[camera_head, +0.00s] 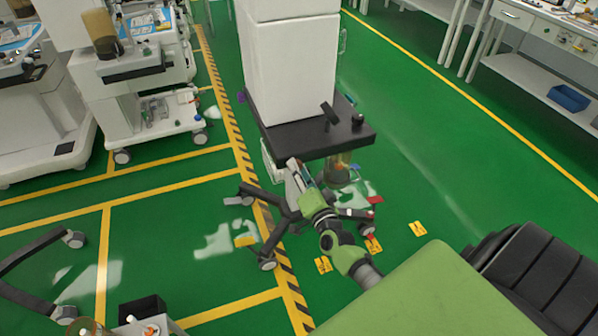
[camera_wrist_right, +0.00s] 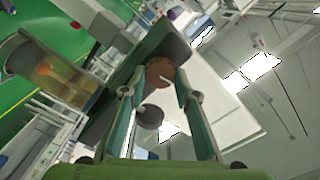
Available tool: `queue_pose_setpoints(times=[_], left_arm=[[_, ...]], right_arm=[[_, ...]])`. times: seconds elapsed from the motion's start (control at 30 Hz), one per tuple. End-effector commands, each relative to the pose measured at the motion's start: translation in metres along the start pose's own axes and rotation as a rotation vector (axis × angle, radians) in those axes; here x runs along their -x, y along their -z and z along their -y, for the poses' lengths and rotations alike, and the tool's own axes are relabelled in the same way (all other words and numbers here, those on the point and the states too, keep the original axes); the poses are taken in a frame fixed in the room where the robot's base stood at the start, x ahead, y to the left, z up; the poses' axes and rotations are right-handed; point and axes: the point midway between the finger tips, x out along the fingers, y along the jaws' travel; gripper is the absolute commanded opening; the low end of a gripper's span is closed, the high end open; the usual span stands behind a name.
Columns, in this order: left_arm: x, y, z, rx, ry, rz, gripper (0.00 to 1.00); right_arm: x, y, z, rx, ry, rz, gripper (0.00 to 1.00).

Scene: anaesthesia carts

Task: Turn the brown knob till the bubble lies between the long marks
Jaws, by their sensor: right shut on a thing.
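The brown knob (camera_wrist_right: 160,72) shows in the right wrist view as a round brown disc in front of a dark slab. My right gripper (camera_wrist_right: 157,84) has its two fingers on either side of the knob and is shut on it. In the head view my right gripper (camera_head: 296,172) is at the front left edge of the dark shelf (camera_head: 310,137) of the white column. The knob cannot be made out there. I cannot make out the bubble or the long marks in either view. My left gripper is not in view.
An amber canister (camera_head: 338,174) hangs under the shelf and shows at the left of the right wrist view (camera_wrist_right: 55,68). Dark wheeled legs (camera_head: 285,215) spread below. Green floor is free at right.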

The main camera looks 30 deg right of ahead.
Motion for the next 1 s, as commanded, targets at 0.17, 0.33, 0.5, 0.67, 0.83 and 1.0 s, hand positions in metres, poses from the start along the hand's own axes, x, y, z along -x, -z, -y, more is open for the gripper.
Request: queue_pose_setpoints(times=[0.17,0.33,0.5,0.67,0.83,1.0], left_arm=[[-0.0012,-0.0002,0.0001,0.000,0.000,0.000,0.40],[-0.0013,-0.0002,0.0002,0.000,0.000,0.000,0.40],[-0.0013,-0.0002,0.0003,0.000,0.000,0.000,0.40],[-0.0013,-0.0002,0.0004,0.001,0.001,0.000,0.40],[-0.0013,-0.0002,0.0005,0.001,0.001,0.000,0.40],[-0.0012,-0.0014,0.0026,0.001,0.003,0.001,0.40]], right_arm=[[0.0002,-0.0001,-0.0005,-0.034,-0.001,0.000,0.07],[0.0002,0.0000,-0.0004,-0.045,-0.001,0.000,0.07],[0.0001,0.0000,-0.0004,-0.045,-0.001,0.000,0.07],[0.0001,0.0000,-0.0005,-0.044,-0.001,0.000,0.39],[0.0001,0.0000,-0.0004,-0.044,-0.001,0.000,0.45],[0.0003,-0.0001,-0.0004,-0.043,0.000,0.000,0.45]])
